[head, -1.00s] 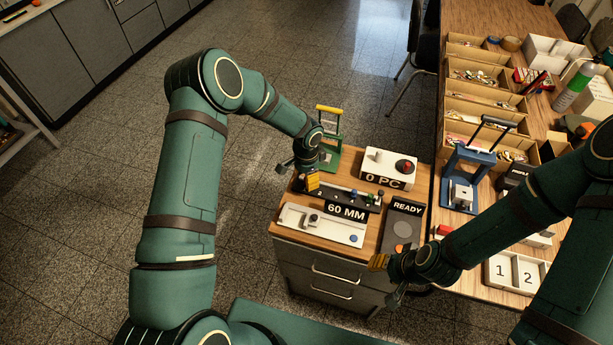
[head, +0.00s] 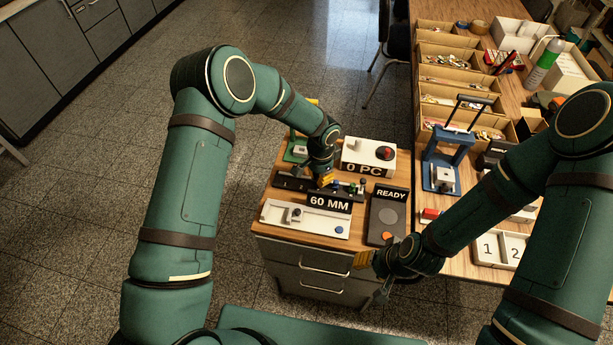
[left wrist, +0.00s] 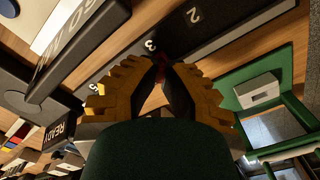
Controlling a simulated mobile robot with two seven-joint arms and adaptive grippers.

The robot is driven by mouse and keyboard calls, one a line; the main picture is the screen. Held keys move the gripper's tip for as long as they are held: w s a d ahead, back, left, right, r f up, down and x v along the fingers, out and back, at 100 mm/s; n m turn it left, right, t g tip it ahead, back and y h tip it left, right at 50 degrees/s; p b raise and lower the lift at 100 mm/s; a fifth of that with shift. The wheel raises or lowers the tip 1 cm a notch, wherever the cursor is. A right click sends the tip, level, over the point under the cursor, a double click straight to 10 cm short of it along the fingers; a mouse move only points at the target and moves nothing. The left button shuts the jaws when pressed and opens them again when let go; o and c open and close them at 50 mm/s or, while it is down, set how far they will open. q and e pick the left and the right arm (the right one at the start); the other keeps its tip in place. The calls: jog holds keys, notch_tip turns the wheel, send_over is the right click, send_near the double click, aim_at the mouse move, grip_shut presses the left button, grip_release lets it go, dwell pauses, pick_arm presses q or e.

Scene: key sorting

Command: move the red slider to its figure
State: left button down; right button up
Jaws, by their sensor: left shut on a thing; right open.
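My left gripper (head: 326,182) is shut over the black slider rail (head: 290,183) on the small cabinet. In the left wrist view its yellow fingers (left wrist: 160,62) close on a small dark red thing, the red slider (left wrist: 161,60), mostly hidden between the tips. The rail (left wrist: 110,78) there bears the figures 2, 3 and 5; the fingertips are beside the 3. My right gripper (head: 366,262) is open and empty at the cabinet's front right edge.
A "60 MM" sign (head: 330,204) and a white slide gauge (head: 280,215) lie in front of the rail. A white "0 PC" box (head: 362,150) stands behind, a dark "READY" panel (head: 389,213) to the right. A green press (left wrist: 262,92) is near the left gripper.

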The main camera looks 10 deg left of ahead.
pick_arm(q)
jog(key=c, duration=0.9)
grip_release()
notch_tip(320, 180, up, 12)
dwell(0.3)
